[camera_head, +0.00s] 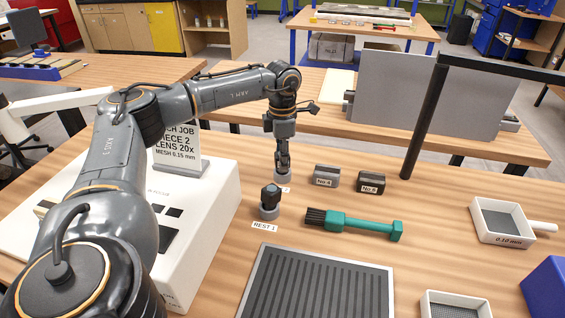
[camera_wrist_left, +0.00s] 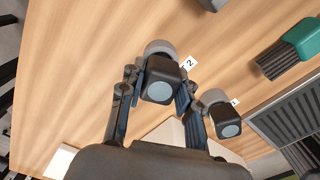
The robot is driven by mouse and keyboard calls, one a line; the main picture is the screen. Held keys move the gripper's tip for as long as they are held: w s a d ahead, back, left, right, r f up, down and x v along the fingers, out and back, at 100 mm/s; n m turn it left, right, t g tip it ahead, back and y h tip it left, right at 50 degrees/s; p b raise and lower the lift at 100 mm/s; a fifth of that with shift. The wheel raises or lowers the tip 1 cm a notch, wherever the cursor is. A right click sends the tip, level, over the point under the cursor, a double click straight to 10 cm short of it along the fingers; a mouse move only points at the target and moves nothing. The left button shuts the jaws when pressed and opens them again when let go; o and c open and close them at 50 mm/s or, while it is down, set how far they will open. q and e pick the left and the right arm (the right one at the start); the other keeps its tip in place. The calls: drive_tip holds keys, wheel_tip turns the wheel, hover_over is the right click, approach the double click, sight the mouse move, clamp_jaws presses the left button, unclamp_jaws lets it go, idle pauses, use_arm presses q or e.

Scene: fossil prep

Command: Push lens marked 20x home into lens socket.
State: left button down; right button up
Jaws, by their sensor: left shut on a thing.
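My left gripper (camera_head: 283,165) points down over the table and is shut on a dark, squarish lens (camera_wrist_left: 160,82) with a pale blue round face. In the left wrist view the gripper's fingers (camera_wrist_left: 158,88) are on both sides of it. This lens is at a grey round rest (camera_head: 283,179) tagged 2; I cannot tell whether it is lifted clear. A second dark lens (camera_head: 269,196) stands in the rest labelled REST 1, and also shows in the left wrist view (camera_wrist_left: 224,117). No 20x marking is readable on either lens. I cannot make out the lens socket. My right gripper is not in view.
A sign (camera_head: 178,150) reading "LENS 20x" stands on a white box (camera_head: 205,222) at left. A ribbed tray (camera_head: 318,285), a sieve (camera_head: 480,214) and a black post (camera_head: 426,112) are nearby.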

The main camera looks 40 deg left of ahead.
use_arm(q)
drive_tip(key=shift+r, duration=0.2)
drive_tip(key=shift+r+p, duration=2.15)
drive_tip(key=shift+r, duration=0.6)
wheel_tip(320, 180, up, 5)
drive_tip(key=p, duration=0.4)
drive_tip(key=shift+p, duration=0.35)
